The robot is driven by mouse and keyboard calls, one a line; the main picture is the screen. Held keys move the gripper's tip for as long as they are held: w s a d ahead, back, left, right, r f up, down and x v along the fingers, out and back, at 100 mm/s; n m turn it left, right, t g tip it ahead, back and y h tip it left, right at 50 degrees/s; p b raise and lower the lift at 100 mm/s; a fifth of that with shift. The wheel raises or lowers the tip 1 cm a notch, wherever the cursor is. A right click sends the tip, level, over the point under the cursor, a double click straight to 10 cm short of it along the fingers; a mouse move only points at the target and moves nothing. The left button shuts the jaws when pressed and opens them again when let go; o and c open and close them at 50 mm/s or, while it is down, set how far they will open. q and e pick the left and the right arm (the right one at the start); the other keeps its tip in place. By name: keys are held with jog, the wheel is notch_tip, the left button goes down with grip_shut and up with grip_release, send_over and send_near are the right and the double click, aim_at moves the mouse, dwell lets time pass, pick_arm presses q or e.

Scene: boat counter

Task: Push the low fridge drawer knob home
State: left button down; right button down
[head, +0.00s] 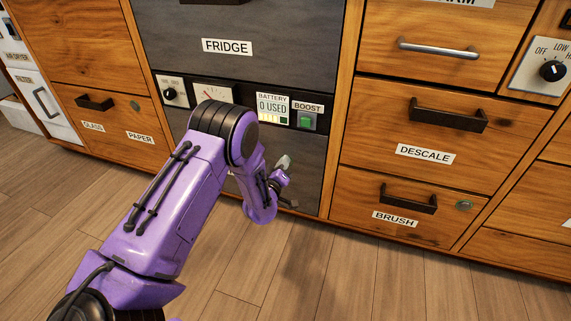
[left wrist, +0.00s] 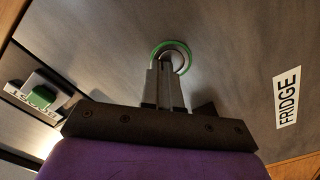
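The low fridge drawer (head: 312,190) is a dark grey front under the gauge panel, partly covered by my left arm in the head view. It also shows in the left wrist view (left wrist: 235,50), with a white FRIDGE label on it. Its round knob (left wrist: 182,57) has a green ring around it. My left gripper (left wrist: 165,64) has its two fingers together with nothing visible between them. The fingertips overlap the knob's lower edge; I cannot tell if they touch it. In the head view the left gripper (head: 281,180) is in front of this drawer, and the knob is hidden. My right gripper is not in view.
Above the drawer is a panel with a dial, a gauge (head: 214,93), a battery display (head: 272,106) and a green BOOST switch (head: 305,121). The upper fridge drawer (head: 280,50) looks closed. Wooden drawers with protruding handles (head: 408,200) stand at right. The wooden floor in front is clear.

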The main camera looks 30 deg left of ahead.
pick_arm(q)
jog(key=p+v, duration=0.2)
jog(key=v, duration=0.4)
jog(key=shift+s+p, duration=0.15)
jog(key=shift+p, duration=0.2)
dwell(0.4)
jog(key=shift+d, duration=0.1)
